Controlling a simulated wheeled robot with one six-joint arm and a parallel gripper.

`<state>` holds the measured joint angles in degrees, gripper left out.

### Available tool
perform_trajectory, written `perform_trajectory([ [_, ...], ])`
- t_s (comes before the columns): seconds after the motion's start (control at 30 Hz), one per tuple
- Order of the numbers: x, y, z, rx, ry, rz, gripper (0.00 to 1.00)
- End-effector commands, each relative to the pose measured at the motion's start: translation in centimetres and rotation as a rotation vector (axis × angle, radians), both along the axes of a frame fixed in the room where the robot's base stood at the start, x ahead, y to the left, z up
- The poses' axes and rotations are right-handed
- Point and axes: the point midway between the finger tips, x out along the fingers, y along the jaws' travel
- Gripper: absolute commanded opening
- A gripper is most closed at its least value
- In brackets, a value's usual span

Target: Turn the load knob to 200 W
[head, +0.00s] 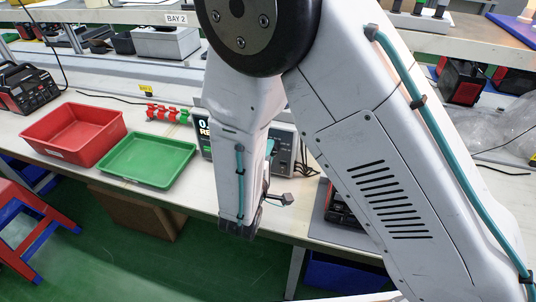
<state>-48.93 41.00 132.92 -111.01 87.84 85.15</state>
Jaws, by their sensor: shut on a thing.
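The load unit (284,150) stands on the bench behind my arm. It is a grey-white box with a dark front, and part of a lit display shows at its upper left. My forearm hangs in front of it and covers most of its face. The load knob and its scale are hidden, so its setting cannot be read. My gripper's fingers are hidden behind my wrist, in front of the unit's lower part. Only a small dark bracket at the wrist shows to the right.
A red bin (72,134) and a green tray (147,158) stand left of the unit. Red and green clips (167,113) lie behind the tray. Black cables run right of the unit. A dark device (340,212) sits at the right. A red and blue stool (30,225) stands at lower left.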

Motion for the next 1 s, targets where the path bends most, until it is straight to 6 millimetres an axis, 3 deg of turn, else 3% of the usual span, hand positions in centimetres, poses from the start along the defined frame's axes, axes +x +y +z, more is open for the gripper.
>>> perform_trajectory([
  [0.43,-0.08,-0.05,-0.02,0.265,-0.094,0.0,0.14],
  [1.0,-0.09,-0.06,-0.04,0.329,-0.116,-0.001,0.14],
])
